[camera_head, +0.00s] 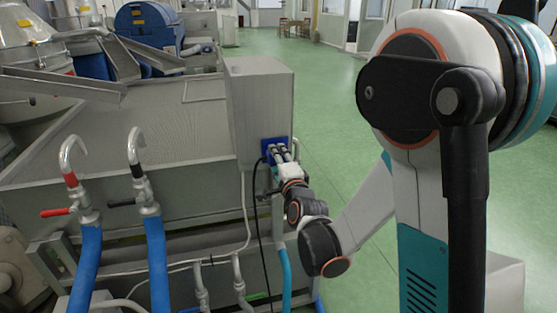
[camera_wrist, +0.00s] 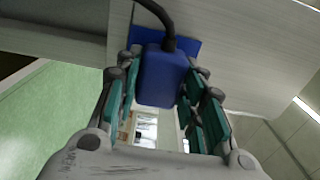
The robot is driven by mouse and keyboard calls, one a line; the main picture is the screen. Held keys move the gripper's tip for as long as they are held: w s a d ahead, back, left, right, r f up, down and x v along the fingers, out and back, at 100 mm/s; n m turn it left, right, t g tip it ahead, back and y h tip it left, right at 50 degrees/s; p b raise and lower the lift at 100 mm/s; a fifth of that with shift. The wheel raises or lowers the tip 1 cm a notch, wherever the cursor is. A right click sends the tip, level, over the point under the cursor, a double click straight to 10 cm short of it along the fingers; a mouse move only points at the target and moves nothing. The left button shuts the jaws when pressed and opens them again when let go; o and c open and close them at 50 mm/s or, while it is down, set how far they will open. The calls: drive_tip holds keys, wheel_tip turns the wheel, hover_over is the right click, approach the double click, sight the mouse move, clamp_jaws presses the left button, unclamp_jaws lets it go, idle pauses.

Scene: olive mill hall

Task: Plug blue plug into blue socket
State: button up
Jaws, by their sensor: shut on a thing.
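The blue plug (camera_wrist: 161,78) is a block with a thick black cable leaving its top, in the middle of the wrist view. My gripper (camera_head: 281,157) is shut on it, with teal-padded fingers on both sides of the plug in the wrist view. The blue socket (camera_head: 268,148) is on the front of a grey metal box. In the wrist view the socket (camera_wrist: 192,45) shows as a blue panel right behind the plug. The plug's front end is hidden, so I cannot tell whether it is touching or inside the socket. My fingers cover much of the socket in the head view.
The socket's grey box (camera_head: 262,95) stands at the end of a large metal trough (camera_head: 165,125). The black cable (camera_head: 256,205) hangs down beside my gripper. Two blue hoses (camera_head: 157,255) with metal pipes stand at left. Green floor (camera_head: 325,110) lies open to the right.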

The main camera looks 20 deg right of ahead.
drive_tip(key=shift+w, duration=0.2)
drive_tip(key=o, duration=1.1)
drive_tip(key=s, duration=1.2)
drive_tip(key=s+n+g, duration=0.3)
drive_tip(key=s+n, duration=0.3)
drive_tip(key=s, duration=0.1)
drive_tip(key=s+n+g, duration=0.4)
drive_tip(key=s+n, duration=0.2)
drive_tip(key=s, duration=0.2)
drive_tip(key=s+f+n+g, duration=0.1)
drive_tip(key=s+n+g, duration=0.3)
drive_tip(key=s+n, duration=0.2)
drive_tip(key=shift+s+d, duration=0.2)
drive_tip(key=shift+s, duration=0.7)
